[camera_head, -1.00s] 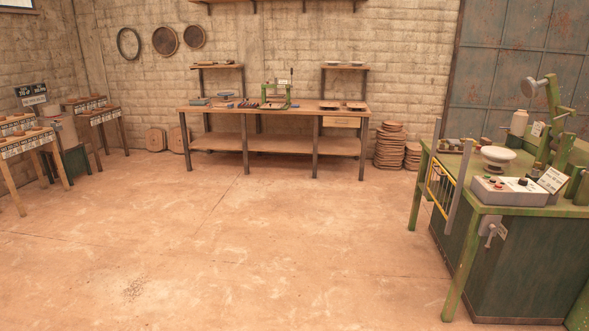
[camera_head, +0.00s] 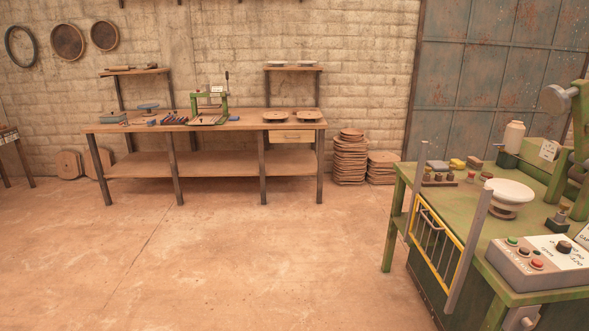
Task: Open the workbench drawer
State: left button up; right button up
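The wooden workbench (camera_head: 240,119) stands against the back wall, left of centre, with dark metal legs and a lower shelf. Its drawer (camera_head: 292,136) is a pale wooden front under the right end of the top. The drawer looks shut; its handle is too small to make out clearly. Neither of my grippers is in view.
A green machine table (camera_head: 441,189) with a yellow-framed guard (camera_head: 437,240), white bowl (camera_head: 509,194) and control box (camera_head: 541,260) fills the right. Stacked brown discs (camera_head: 350,158) stand right of the workbench. The floor (camera_head: 230,250) before the workbench is clear.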

aim_at(275, 135)
jog(key=i, duration=4.7)
